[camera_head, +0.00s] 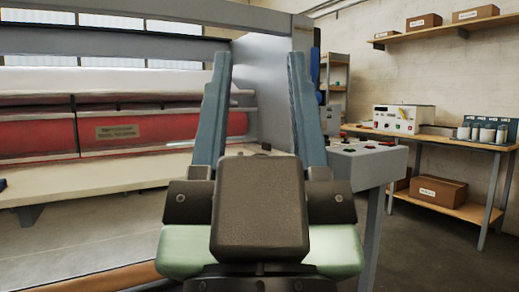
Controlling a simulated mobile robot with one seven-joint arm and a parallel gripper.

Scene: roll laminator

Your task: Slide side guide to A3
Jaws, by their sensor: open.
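The roll laminator (150,47) fills the left and middle, with a white roll (100,81) above a red roll (40,130). A pale feed table (95,178) runs along its front. I cannot make out the side guide or an A3 mark. A small dark piece (3,184) at the left edge of the feed table is too cut off to tell what it is. My gripper (259,62) is open and empty, its two blue fingers wide apart in front of the laminator's right end. Its dark body hides part of the table's right end.
A grey control panel (365,165) with buttons stands just right of my gripper. A wooden bench (440,139) with a white device (395,118) and several containers is at the far right. Shelves with boxes hang above. The floor (440,245) at lower right is clear.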

